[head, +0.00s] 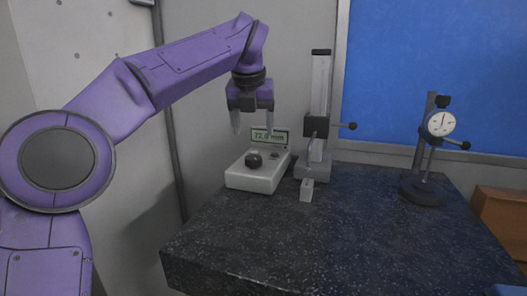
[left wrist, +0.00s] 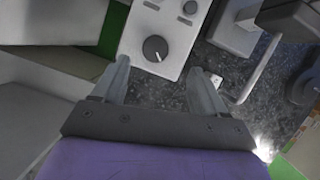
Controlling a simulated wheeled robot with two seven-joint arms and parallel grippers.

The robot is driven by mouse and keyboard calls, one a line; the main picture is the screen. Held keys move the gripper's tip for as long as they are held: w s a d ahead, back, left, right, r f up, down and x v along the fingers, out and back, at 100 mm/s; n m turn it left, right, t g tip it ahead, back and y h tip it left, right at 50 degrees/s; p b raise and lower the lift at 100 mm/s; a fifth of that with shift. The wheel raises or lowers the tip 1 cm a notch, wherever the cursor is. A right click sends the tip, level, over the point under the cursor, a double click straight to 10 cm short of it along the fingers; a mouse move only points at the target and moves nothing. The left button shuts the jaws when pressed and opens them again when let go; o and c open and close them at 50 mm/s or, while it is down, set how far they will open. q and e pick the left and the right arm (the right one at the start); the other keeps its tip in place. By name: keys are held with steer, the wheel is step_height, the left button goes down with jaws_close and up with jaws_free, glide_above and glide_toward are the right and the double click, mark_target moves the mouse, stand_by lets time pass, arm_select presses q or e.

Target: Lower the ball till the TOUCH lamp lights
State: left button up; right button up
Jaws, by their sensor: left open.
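A pale control box (head: 255,178) stands at the granite table's back left, with a dark round knob (head: 254,160) and a display (head: 270,137) reading about 72.0 mm. A small round dark part (head: 274,155) beside the knob may be a button or lamp; I cannot tell. Behind and right stands a column gauge (head: 320,85) with a dark carriage (head: 316,126). I cannot make out the ball on it. A small grey block (head: 307,190) sits in front. My left gripper (head: 253,126) is open and empty above the box. The knob (left wrist: 155,48) shows ahead of its fingers in the left wrist view.
The dark speckled granite table (head: 330,240) is clear at the front. A dial gauge on a stand (head: 440,124) stands at the right. A brown box (head: 500,215) is beyond the table's right edge. A blue panel (head: 435,75) is on the wall behind.

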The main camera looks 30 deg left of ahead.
mark_target(255, 157)
arm_select(q)
steer(key=f, duration=0.3)
steer(key=a+f, duration=0.1)
steer(key=f, duration=0.1)
steer(key=shift+s+f+b, duration=0.25)
steer(key=shift+f+b, duration=0.1)
steer(key=w+f, duration=0.3)
steer(key=shift+a+f, duration=0.1)
steer(key=shift+a, duration=0.15)
steer(key=shift+s+r, duration=0.2)
steer(key=shift+s, duration=0.4)
steer(key=shift+c, duration=0.7)
steer(key=c, duration=0.9)
